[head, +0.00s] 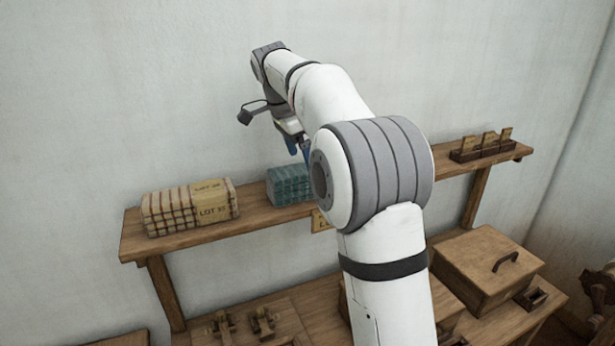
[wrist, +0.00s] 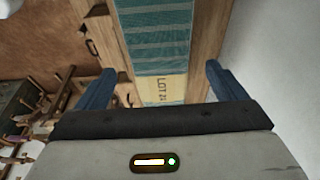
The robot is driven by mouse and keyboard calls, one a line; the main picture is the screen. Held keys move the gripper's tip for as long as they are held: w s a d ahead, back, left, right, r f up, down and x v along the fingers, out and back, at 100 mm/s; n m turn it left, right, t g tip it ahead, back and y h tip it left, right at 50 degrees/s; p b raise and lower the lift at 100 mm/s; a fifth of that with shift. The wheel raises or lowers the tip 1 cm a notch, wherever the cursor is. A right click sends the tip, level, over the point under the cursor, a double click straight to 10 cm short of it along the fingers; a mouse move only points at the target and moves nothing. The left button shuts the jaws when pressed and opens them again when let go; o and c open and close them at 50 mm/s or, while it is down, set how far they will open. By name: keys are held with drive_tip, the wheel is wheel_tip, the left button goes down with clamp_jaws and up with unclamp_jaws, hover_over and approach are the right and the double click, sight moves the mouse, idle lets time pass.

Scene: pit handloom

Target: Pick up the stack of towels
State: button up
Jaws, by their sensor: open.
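A teal striped stack of folded towels (head: 287,186) lies on the wooden wall shelf, partly hidden behind my arm in the head view. The wrist view shows its teal cloth (wrist: 155,35) and a cream band with LOT lettering (wrist: 160,88) between my fingers. My gripper (head: 300,150) is above this stack, pointing down, with its blue fingers apart. In the wrist view the open gripper (wrist: 160,70) has one finger to each side of the stack, with nothing held. A second stack, red-and-cream checked cloth (head: 172,211) with a LOT band, lies further left on the shelf.
The shelf (head: 265,218) runs along the pale wall. A rack with upright wooden pieces (head: 482,146) stands at its right end. Below is a bench with a lidded wooden box (head: 485,268) and small wooden parts (head: 263,322). The shelf between the two stacks is bare.

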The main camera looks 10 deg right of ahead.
drive_tip(key=x, duration=0.2)
drive_tip(key=p+x, duration=0.1)
drive_tip(key=x, duration=0.2)
drive_tip(key=shift+w+d+f, duration=0.15)
drive_tip(key=shift+d+f, duration=0.1)
drive_tip(key=shift+d, duration=0.05)
drive_tip(key=shift+d+f, duration=0.15)
drive_tip(key=shift+f, duration=0.2)
drive_tip(key=c, duration=1.1)
drive_tip(key=shift+c, duration=0.2)
drive_tip(key=shift+r, duration=0.15)
